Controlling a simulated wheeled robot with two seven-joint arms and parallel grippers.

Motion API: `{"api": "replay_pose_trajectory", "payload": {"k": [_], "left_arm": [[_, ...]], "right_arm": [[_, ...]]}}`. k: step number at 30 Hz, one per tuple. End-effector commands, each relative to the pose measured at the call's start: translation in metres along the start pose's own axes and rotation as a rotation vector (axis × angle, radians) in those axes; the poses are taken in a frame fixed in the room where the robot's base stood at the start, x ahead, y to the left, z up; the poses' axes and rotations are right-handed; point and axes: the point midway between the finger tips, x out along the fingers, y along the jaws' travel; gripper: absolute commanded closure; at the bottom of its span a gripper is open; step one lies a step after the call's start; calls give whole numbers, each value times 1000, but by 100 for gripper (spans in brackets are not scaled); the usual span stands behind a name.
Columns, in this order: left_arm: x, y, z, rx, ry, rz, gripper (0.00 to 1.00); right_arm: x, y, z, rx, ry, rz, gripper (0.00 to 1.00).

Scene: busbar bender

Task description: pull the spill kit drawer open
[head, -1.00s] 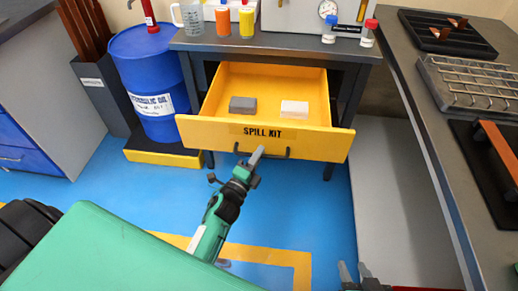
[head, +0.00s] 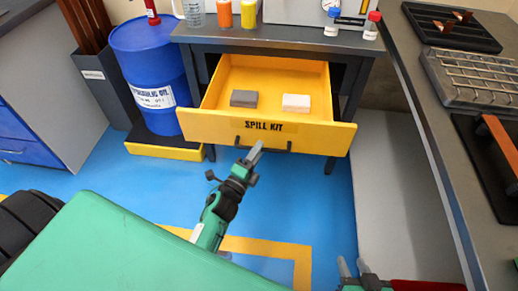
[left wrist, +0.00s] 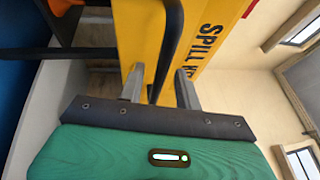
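The yellow spill kit drawer (head: 200,123) stands pulled well out from under the grey bench, its inside showing. A grey block (head: 244,98) and a white block (head: 296,103) lie in it. Its black bar handle (head: 276,150) is on the front below the SPILL KIT label. My left gripper (head: 253,152) is at the handle. In the left wrist view, the handle bar (left wrist: 167,48) runs between its two spread fingers (left wrist: 160,88), with gaps at the sides. My right gripper (head: 352,267) is open and empty at the bottom, low and away from the drawer.
A blue oil drum (head: 150,65) stands on a yellow-edged base left of the drawer. Bottles and cups stand on the bench (head: 290,40) above. A long grey counter (head: 440,130) runs along the right. Blue floor (head: 310,200) is clear in front of the drawer.

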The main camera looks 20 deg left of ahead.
Motion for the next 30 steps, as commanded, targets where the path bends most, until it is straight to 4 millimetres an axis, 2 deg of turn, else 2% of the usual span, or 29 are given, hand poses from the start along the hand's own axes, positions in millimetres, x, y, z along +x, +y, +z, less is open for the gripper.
{"api": "replay_pose_trajectory", "payload": {"k": [9,15,21,30], "left_arm": [[-64,2,0,-1,-2,6,66],[-99,1,0,-2,-2,5,66],[-119,0,0,-1,-1,3,66],[-124,0,0,-1,-1,2,66]], "right_arm": [[3,1,-7,-5,14,1,64],[3,1,-7,-5,16,1,64],[2,1,-5,-3,11,0,64],[0,-1,1,1,0,-1,64]]}}
